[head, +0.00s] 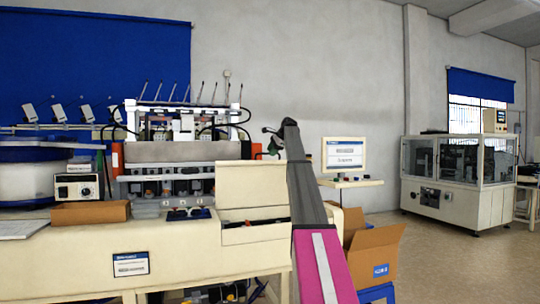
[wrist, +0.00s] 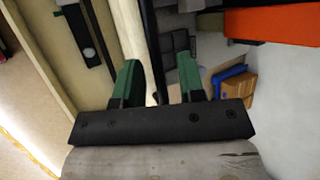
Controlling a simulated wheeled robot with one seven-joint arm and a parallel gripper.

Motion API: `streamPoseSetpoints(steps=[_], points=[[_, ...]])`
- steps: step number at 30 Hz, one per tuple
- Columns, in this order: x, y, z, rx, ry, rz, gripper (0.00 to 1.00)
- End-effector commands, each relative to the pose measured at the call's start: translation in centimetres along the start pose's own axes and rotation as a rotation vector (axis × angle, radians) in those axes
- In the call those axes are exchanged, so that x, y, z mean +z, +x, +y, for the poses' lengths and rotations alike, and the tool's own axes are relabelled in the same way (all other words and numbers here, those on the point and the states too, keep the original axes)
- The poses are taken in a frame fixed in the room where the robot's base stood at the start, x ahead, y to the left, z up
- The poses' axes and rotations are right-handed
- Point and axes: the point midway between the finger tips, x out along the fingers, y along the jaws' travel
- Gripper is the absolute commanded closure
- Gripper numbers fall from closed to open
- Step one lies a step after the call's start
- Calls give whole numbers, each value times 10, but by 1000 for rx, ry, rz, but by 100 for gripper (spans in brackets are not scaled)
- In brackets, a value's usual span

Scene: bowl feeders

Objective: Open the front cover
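A cream machine fills the left and centre of the head view. A cream panel (head: 252,185), which looks like the front cover, stands upright at its right end, left of my arm. My gripper (head: 272,141) is small and dark green beyond the arm, above and right of that panel. In the wrist view my gripper (wrist: 158,80) has its two green fingers spread apart. A pale bar (wrist: 141,40) and a dark strip run up between the fingers in the picture; I cannot tell whether they touch. Nothing is clearly gripped.
A cardboard box (head: 372,248) stands on a blue support at the right. A monitor (head: 344,154) is on a small shelf behind. A brown tray (head: 90,212) and a control box (head: 77,187) sit on the machine. Open floor lies at the right, before a glazed machine (head: 458,180).

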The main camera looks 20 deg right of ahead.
Motion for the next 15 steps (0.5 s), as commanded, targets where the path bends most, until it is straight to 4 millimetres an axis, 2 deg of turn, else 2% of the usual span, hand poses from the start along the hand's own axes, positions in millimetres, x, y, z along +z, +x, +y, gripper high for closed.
streamPoseSetpoints(steps=[9,15], points=[[0,-61,-1,-3,-1,1,64],[1,-82,-1,-2,-1,0,64]])
